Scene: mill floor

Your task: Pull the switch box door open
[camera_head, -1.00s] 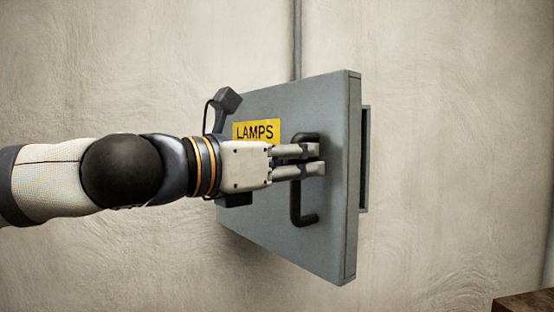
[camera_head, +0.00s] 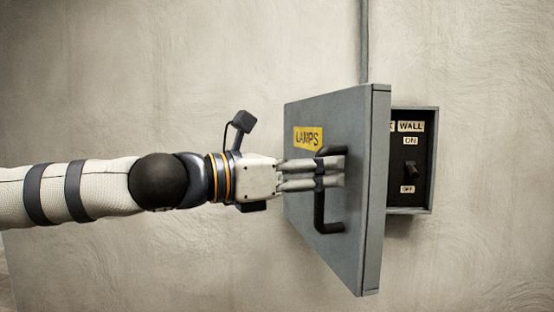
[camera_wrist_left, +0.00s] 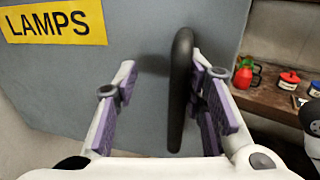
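The grey switch box door (camera_head: 345,245) stands part open in the head view, with a yellow LAMPS label (camera_head: 308,139). Behind its right edge the box (camera_head: 432,160) shows a dark panel with a switch (camera_head: 409,172) between ON and OFF labels. My left gripper (camera_head: 340,172) is at the door's black handle (camera_head: 321,212). In the left wrist view its fingers (camera_wrist_left: 165,105) are spread apart, with the handle (camera_wrist_left: 180,90) between them, close to the right finger; I cannot tell if they touch. A clear gap shows on the left side.
A conduit (camera_head: 364,40) runs up the plain wall (camera_head: 180,70) above the box. In the left wrist view a wooden bench (camera_wrist_left: 265,100) at the right holds a red can (camera_wrist_left: 244,74) and small jars (camera_wrist_left: 289,78). Open air lies in front of the wall.

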